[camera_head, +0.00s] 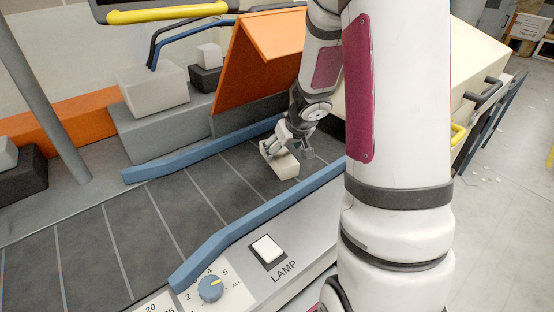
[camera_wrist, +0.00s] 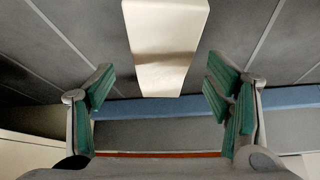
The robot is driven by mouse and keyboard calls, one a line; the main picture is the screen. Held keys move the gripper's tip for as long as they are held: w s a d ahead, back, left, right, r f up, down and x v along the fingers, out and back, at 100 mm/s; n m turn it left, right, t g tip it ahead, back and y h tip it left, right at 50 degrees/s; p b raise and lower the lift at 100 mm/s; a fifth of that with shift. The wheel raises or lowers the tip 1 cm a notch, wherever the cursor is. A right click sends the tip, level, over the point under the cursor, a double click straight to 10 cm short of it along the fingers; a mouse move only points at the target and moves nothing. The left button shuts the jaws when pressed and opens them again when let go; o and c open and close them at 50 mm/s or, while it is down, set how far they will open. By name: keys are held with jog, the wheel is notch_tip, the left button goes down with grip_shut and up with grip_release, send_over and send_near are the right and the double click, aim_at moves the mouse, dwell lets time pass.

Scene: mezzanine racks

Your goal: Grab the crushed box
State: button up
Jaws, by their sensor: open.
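A cream-white box (camera_head: 286,168) lies on the dark conveyor belt between the blue side rails. In the wrist view the box (camera_wrist: 166,40) appears plain, narrowing toward its lower end; I cannot make out clear crush marks. My gripper (camera_head: 287,152) is above the box in the head view and hides part of it. In the wrist view my gripper (camera_wrist: 160,85) is open, with green-padded fingers spread wide left and right. The box's near end lies centred between the fingers, and a gap shows on both sides. Nothing is held.
Blue rails (camera_head: 235,231) border the belt (camera_head: 120,235). An orange hinged panel (camera_head: 256,60) stands behind the gripper. Grey blocks (camera_head: 152,88) sit beyond the far rail. A control panel with a LAMP switch (camera_head: 267,249) and blue knob (camera_head: 210,288) is in front. The belt's left part is clear.

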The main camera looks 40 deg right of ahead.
aim_at(278, 153)
jog(key=b+x, duration=0.3)
jog(key=x, duration=0.1)
jog(key=shift+w+f, duration=0.25)
jog(key=shift+w, duration=0.05)
jog(key=shift+r, duration=0.1)
jog(key=shift+c, duration=0.4)
jog(key=shift+a, duration=0.1)
jog(key=c, duration=1.3)
